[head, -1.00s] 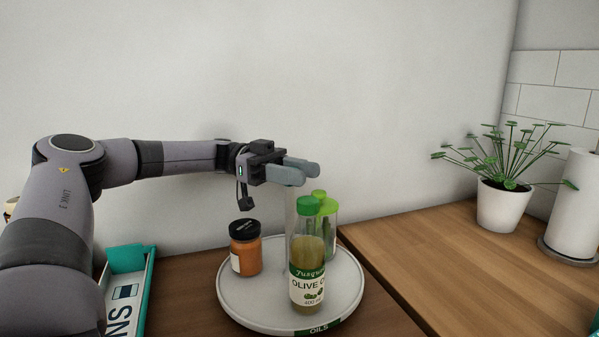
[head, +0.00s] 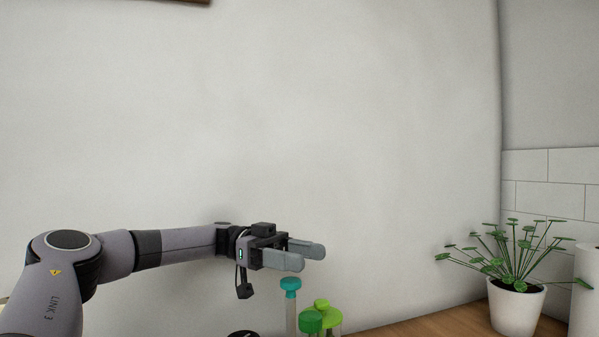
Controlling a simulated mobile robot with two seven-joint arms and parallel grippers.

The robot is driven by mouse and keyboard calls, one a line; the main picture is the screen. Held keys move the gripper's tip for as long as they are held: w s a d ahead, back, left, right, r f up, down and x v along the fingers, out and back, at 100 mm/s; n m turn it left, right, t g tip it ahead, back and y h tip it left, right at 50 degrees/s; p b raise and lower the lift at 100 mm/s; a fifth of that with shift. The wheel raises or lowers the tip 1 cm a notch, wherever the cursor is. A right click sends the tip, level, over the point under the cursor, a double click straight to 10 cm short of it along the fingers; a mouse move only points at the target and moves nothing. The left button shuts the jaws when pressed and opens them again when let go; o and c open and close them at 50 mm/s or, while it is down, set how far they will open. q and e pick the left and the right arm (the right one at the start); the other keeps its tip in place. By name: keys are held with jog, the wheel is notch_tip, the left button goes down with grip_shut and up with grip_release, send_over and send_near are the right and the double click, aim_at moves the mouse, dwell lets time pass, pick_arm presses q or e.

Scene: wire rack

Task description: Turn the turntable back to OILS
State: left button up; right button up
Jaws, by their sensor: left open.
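My left gripper (head: 305,256) is open and empty, with its two grey fingers pointing right, above and to the left of the bottle tops. At the bottom edge I see a teal cap on a pale neck (head: 291,286), a green cap (head: 311,321) and a lighter green top (head: 327,312). The black lid (head: 243,334) of the jar just shows at the edge. The turntable and its label are below the picture now. My right gripper is not in view.
A white pot with a green plant (head: 516,305) stands at the right on the wooden counter (head: 440,322). A paper towel roll (head: 585,290) is at the right edge. The bare wall (head: 350,130) is behind my gripper, with free air in front.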

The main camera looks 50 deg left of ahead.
pick_arm(q)
notch_tip(320, 180, up, 16)
jog(key=p, duration=0.2)
jog(key=shift+f, duration=0.2)
dwell(0.4)
